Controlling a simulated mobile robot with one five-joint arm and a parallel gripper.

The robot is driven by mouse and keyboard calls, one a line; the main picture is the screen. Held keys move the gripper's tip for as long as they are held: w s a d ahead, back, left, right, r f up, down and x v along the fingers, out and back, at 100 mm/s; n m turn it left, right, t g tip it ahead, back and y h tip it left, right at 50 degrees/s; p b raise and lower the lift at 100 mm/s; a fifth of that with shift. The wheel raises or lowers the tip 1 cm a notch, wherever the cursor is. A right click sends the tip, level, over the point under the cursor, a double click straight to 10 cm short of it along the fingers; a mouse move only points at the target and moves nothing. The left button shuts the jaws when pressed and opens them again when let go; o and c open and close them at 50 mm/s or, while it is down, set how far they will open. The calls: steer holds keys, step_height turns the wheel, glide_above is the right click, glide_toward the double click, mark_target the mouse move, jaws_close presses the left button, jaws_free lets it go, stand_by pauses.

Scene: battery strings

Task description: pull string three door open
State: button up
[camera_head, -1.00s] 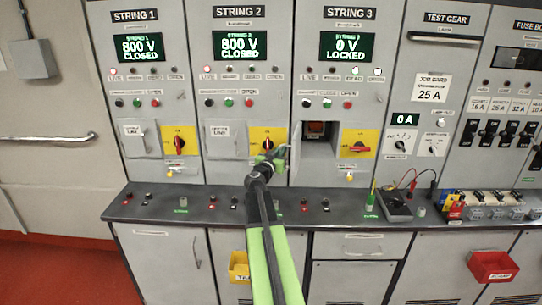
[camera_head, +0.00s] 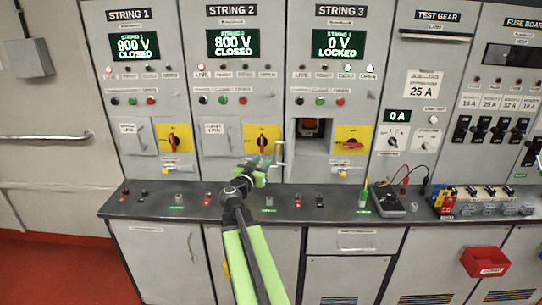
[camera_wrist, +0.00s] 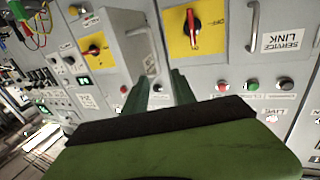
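The string three door is the small door (camera_head: 289,158) under STRING 3. It stands swung out from its compartment (camera_head: 312,146), seen nearly edge-on at the opening's left side. Inside, a reddish part shows near the top. In the wrist view the door (camera_wrist: 123,50) juts from the panel with its bar handle (camera_wrist: 150,45) on the face turned toward me. My gripper (camera_head: 270,163) is just left of the door. In the wrist view its two green fingers (camera_wrist: 158,88) are apart with nothing seen between them. Contact with the handle cannot be told.
The STRING 3 display (camera_head: 340,44) reads 0 V LOCKED. A yellow plate with a red rotary switch (camera_head: 353,139) is right of the compartment. The string two door (camera_head: 217,138) is shut. A dark counter (camera_head: 330,203) with small items runs below the panels.

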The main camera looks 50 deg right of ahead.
steer(key=v, duration=0.5)
steer(key=shift+s+a, duration=0.1)
